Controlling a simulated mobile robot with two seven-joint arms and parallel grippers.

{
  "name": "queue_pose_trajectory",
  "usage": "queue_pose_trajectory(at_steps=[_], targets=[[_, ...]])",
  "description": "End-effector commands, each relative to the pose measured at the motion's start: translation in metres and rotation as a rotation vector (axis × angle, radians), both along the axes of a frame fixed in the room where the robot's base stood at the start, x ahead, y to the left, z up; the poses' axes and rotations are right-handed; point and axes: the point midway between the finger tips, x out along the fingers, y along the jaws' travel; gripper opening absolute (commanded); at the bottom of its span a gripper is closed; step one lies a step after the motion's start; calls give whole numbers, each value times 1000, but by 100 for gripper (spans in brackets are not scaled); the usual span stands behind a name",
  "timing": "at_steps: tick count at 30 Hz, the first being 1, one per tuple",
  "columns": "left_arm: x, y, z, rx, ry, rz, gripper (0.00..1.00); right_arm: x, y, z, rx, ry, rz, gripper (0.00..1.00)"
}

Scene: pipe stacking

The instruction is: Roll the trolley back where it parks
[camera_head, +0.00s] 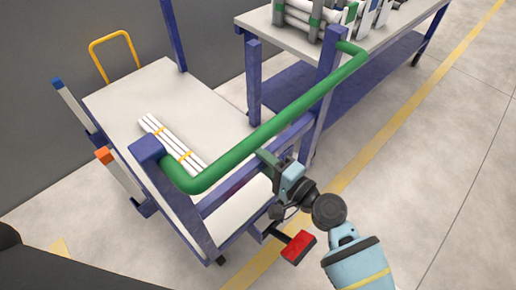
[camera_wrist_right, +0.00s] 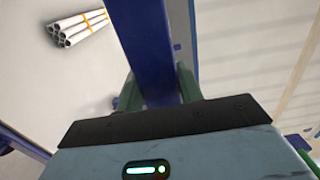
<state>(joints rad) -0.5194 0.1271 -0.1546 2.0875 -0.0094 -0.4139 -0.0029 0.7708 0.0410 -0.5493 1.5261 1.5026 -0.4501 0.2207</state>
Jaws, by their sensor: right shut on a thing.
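The trolley (camera_head: 110,95) has a pale deck, blue posts and a green push handle (camera_head: 270,130) along its near side. A blue rail (camera_head: 225,194) runs below the handle. My right gripper (camera_head: 268,160) is shut on this rail, just under the green handle. In the right wrist view the blue rail (camera_wrist_right: 148,45) passes between the fingers of my right gripper (camera_wrist_right: 160,92). A bundle of white pipes (camera_head: 172,145) with orange bands lies on the deck, also seen in the right wrist view as white pipes (camera_wrist_right: 82,27). My left gripper is out of view.
A blue-framed bench (camera_head: 262,36) bearing pipes stands just behind the trolley at the upper right. A red pedal (camera_head: 298,246) sticks out low on the near side. An orange hoop (camera_head: 115,40) stands by the dark wall. A yellow line (camera_head: 385,130) crosses open floor at right.

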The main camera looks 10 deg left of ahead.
Motion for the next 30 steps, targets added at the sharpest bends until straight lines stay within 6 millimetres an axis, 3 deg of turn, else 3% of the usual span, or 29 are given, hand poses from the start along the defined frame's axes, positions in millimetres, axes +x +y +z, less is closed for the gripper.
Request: queue_pose_trajectory(at_steps=[1,10,11,16,30], targets=[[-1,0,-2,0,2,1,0,-2,5,7,17,-7,9,0],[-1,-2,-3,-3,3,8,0,-4,7,4,14,-4,15,0],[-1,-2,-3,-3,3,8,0,-5,7,4,13,-4,16,40],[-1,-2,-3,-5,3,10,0,-4,5,1,9,-1,12,62],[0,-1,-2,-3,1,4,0,-3,2,-2,3,1,7,62]])
